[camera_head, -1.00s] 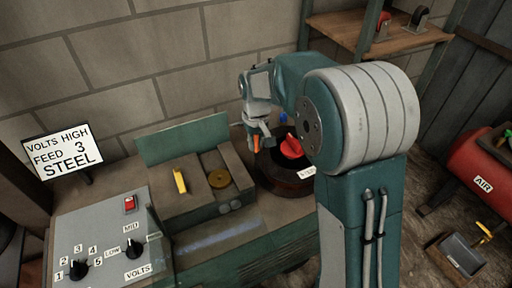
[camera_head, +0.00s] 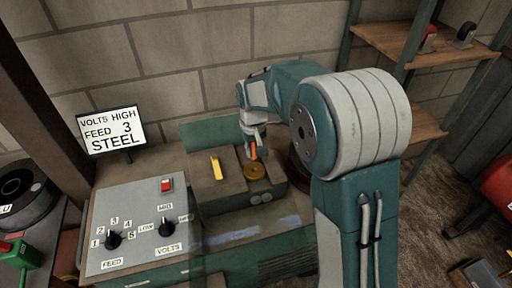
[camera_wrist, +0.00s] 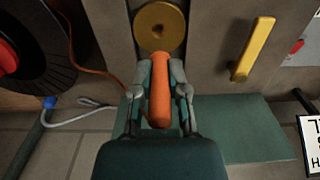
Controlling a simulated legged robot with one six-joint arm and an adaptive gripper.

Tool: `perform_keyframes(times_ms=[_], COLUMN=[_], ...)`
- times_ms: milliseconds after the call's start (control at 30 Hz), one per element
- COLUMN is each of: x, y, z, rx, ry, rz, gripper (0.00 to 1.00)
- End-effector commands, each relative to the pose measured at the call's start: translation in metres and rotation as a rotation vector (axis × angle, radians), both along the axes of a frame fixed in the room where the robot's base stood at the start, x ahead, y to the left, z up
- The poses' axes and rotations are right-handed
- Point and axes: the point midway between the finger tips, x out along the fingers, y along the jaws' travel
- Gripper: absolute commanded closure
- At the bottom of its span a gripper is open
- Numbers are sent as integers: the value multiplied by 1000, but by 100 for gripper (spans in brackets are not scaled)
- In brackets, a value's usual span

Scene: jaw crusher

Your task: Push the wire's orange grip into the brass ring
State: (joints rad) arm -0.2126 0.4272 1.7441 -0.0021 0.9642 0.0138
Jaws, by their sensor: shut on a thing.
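My gripper (camera_wrist: 160,92) is shut on the wire's orange grip (camera_wrist: 160,100), which lies lengthwise between the fingers. The brass ring (camera_wrist: 160,27) is a round disc with a small dark centre, just beyond the grip's tip in the wrist view. In the head view the orange grip (camera_head: 253,151) is just above and behind the brass ring (camera_head: 255,172). Whether the tip touches the ring I cannot tell. The thin orange wire (camera_wrist: 85,62) runs from the left towards the grip.
A yellow lever (camera_head: 216,168) stands left of the ring on the machine. The control box (camera_head: 140,222) has two black knobs and a red switch. A dark spool with a red hub (camera_wrist: 20,50) and a cable with a blue end (camera_wrist: 49,102) lie left in the wrist view.

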Motion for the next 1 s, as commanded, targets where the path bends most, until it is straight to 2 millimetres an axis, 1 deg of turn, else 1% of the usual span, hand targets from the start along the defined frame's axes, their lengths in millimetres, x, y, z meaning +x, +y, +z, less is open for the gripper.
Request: perform_keyframes(times_ms=[33,333,500,700,1000], x=[-1,-1,0,0,0], y=[0,-5,-3,-2,-3], z=[-5,-30,-42,-48,-48], rx=[-1,5,3,2,3], ry=[4,3,3,1,1], rz=[0,0,0,0,0], gripper=[100,100,100,100,100])
